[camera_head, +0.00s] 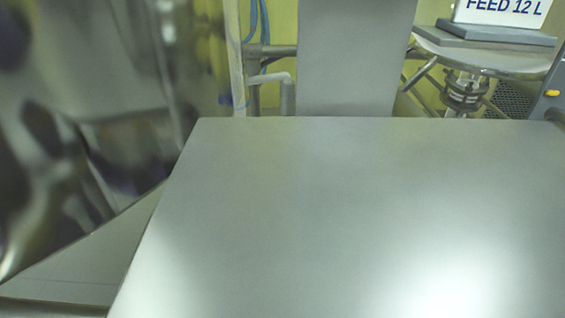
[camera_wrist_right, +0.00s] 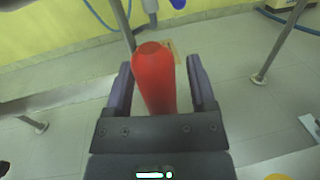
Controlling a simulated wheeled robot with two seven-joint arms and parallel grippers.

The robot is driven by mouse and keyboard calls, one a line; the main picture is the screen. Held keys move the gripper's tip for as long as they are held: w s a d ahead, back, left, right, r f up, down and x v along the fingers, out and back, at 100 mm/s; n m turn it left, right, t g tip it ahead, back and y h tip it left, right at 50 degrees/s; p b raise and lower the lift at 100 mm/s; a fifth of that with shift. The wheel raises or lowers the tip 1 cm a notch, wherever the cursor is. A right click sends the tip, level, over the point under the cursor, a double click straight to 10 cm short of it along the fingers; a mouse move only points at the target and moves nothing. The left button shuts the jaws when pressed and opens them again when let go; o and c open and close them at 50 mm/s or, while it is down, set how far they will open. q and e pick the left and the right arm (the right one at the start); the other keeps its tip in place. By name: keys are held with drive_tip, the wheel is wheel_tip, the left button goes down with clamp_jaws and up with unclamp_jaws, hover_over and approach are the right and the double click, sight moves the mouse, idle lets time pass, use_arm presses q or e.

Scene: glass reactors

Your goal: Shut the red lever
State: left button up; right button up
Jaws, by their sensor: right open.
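The red lever (camera_wrist_right: 154,78) shows in the right wrist view as a thick red handle with its end toward the camera. My right gripper (camera_wrist_right: 160,75) is open, with one dark finger on each side of the lever. A small gap shows on the right side of the lever; on the left the finger is close, and I cannot tell if it touches. The lever's far end and its mount are hidden. The lever and both grippers are out of the head view.
A large flat metal surface (camera_head: 340,210) fills the head view. A shiny metal vessel (camera_head: 110,80) stands at the left. A round metal stand (camera_head: 490,60) with a "FEED 12 L" sign (camera_head: 500,8) is at the back right. Metal legs (camera_wrist_right: 280,45) stand on the tiled floor.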

clamp_jaws()
idle(0.4)
idle(1.1)
